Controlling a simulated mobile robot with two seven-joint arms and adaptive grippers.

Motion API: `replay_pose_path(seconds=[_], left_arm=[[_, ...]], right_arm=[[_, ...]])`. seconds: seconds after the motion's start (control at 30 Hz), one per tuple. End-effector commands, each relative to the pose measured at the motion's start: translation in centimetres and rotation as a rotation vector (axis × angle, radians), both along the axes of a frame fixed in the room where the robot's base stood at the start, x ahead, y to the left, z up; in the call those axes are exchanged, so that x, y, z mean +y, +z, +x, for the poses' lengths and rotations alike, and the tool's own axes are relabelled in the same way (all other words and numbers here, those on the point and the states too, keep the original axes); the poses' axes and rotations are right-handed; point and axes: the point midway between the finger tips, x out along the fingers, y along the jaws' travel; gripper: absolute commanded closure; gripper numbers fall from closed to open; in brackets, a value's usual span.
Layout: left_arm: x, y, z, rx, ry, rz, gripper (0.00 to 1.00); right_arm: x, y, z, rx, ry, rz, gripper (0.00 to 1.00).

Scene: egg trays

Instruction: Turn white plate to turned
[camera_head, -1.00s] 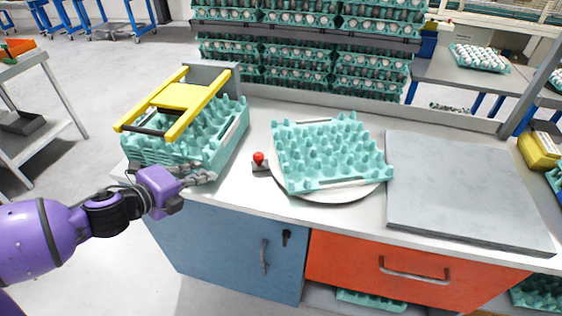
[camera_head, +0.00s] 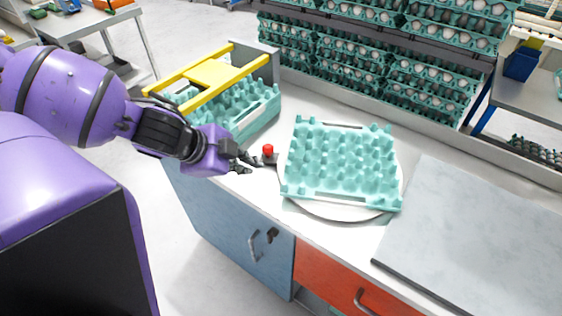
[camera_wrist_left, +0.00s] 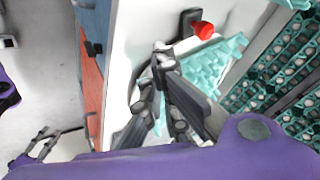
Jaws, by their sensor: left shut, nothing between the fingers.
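The round white plate (camera_head: 335,211) lies flat on the counter, mostly hidden under a teal egg tray (camera_head: 340,160) that rests on it. The tray also shows in the left wrist view (camera_wrist_left: 218,62). My left gripper (camera_head: 246,163) is shut and empty, left of the plate, close to a small red button on a dark base (camera_head: 268,150). The button also shows in the left wrist view (camera_wrist_left: 203,30), beyond the fingertips (camera_wrist_left: 160,55). I cannot tell whether the fingers touch the button's base.
A stack of teal trays (camera_head: 258,118) under a yellow frame (camera_head: 213,72) stands at the counter's left. A grey slab (camera_head: 470,240) lies to the right of the plate. Shelves of egg trays (camera_head: 370,70) rise behind the counter.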

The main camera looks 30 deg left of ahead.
Motion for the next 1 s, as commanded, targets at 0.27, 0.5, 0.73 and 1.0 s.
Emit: replay_pose_path(seconds=[0.27,0.5,0.73,1.0], left_arm=[[-0.2,-2.4,1.2,0.018,0.047,-0.027,1.0],[-1.0,-6.3,3.7,0.017,0.045,-0.026,1.0],[-1.7,-9.0,5.9,0.012,0.045,-0.026,1.0],[-0.3,-8.3,9.1,0.009,0.044,-0.021,1.0]], right_arm=[[0.4,-2.6,-1.9,0.041,-0.014,0.009,0.6],[0.2,-6.5,-3.5,0.081,-0.012,-0.003,0.6],[0.3,-9.1,-3.1,0.088,0.006,-0.011,0.6],[0.4,-10.5,-3.0,0.091,0.011,-0.01,0.6]])
